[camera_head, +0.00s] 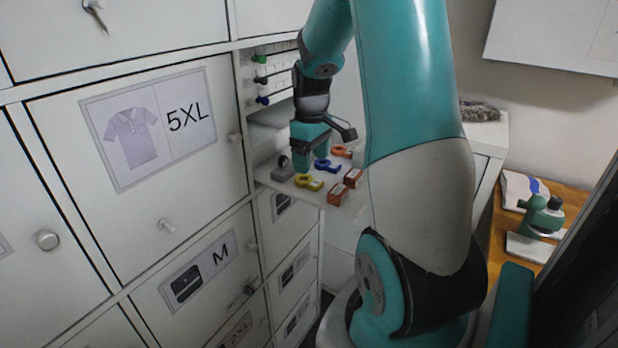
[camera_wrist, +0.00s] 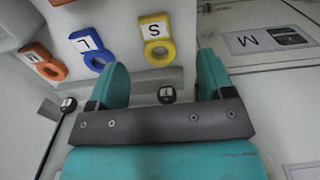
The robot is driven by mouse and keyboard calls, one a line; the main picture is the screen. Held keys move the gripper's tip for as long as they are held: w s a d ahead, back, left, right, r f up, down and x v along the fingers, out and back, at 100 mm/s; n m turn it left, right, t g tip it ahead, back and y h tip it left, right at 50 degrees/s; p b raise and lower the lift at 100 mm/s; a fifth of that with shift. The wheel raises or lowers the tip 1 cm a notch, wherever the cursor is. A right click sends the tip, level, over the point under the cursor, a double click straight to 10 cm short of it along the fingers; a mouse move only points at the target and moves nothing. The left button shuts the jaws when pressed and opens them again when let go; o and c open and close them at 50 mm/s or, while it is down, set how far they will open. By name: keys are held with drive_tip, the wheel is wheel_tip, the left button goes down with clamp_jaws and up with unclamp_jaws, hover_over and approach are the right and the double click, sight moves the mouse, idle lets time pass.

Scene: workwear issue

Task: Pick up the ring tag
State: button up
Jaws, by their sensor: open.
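Three ring tags lie in a row on a pale pull-out shelf (camera_head: 321,201). The yellow ring tag (camera_head: 308,182) is nearest the camera, the blue one (camera_head: 327,166) is behind it, and the orange one (camera_head: 341,152) is farthest. In the wrist view the yellow tag (camera_wrist: 155,38) bears an S and the blue tag (camera_wrist: 92,52) an L; the orange tag's letter (camera_wrist: 43,62) is hard to read. My gripper (camera_wrist: 163,66) is open and empty, with the yellow tag's ring just beyond its fingertips, between them in the picture. Whether it touches anything I cannot tell.
Two red boxes (camera_head: 352,178) (camera_head: 337,194) stand on the shelf's right side, and a grey object (camera_head: 283,168) on its left. The 5XL locker door (camera_head: 150,130) and lower drawers flank the shelf. Small coloured knobs (camera_head: 262,80) stick out above it.

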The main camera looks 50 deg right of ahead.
sight(313, 181)
drive_tip(key=shift+d+f+p, duration=0.15)
drive_tip(key=shift+f+p, duration=0.5)
drive_tip(key=shift+f, duration=0.9)
drive_tip(key=shift+d+f+p, duration=0.1)
drive_tip(key=shift+f+p, duration=0.55)
drive_tip(key=shift+f, duration=0.85)
drive_tip(key=c, duration=1)
